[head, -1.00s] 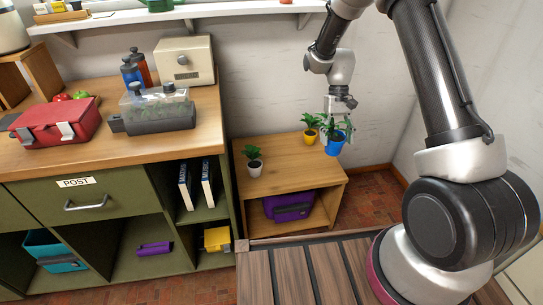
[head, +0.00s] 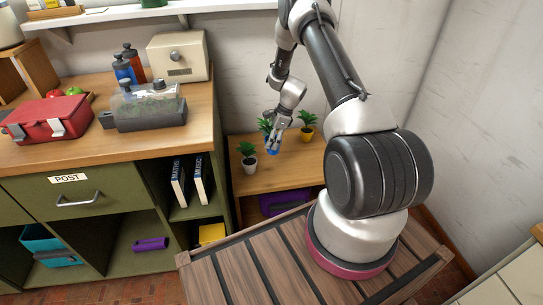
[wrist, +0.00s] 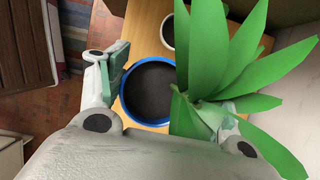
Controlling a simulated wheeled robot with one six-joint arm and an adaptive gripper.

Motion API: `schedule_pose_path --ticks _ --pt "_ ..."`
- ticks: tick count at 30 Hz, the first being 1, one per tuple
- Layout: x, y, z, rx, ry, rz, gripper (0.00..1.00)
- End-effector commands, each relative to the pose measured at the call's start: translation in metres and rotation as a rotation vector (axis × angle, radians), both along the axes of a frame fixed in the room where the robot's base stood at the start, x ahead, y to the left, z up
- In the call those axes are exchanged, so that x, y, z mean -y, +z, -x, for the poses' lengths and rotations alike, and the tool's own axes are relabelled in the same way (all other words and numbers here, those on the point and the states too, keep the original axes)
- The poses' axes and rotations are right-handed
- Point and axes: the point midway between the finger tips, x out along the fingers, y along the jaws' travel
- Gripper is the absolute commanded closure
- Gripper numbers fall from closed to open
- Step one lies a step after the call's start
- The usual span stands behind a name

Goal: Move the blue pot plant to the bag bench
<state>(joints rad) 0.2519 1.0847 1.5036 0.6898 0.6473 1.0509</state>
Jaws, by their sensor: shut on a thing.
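The blue pot plant (head: 272,149) is in my gripper (head: 274,141), over the bag bench (head: 292,172) in the head view. In the wrist view the blue pot's rim (wrist: 125,103) lies between the fingers of my gripper (wrist: 165,98), with dark soil inside. Its large green leaves (wrist: 225,60) spread to the right and cover much of the right finger. The pot looks upright. I cannot tell whether its base touches the bench top. The bench's wooden top also shows in the wrist view (wrist: 145,40).
A plant in a white pot (head: 250,166) stands on the bench to the left. A plant in a yellow pot (head: 306,133) stands behind to the right. A purple bag (head: 285,201) sits in the bench's lower opening. The green cabinet (head: 115,205) borders the bench's left side.

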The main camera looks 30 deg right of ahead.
Motion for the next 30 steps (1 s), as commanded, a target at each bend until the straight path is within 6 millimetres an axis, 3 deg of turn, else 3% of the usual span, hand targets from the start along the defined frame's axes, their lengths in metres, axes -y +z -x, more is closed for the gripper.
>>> schedule_pose_path --ticks 3,9,16,30 --pt "0.026 -0.019 -0.013 0.000 -0.287 0.001 0.66" --pt "0.048 -0.040 -0.023 -0.002 -0.542 0.001 0.66" --pt "0.051 -0.085 -0.024 -0.002 -0.567 0.001 0.66" --pt "0.050 -0.135 -0.024 -0.001 -0.562 0.000 0.66"
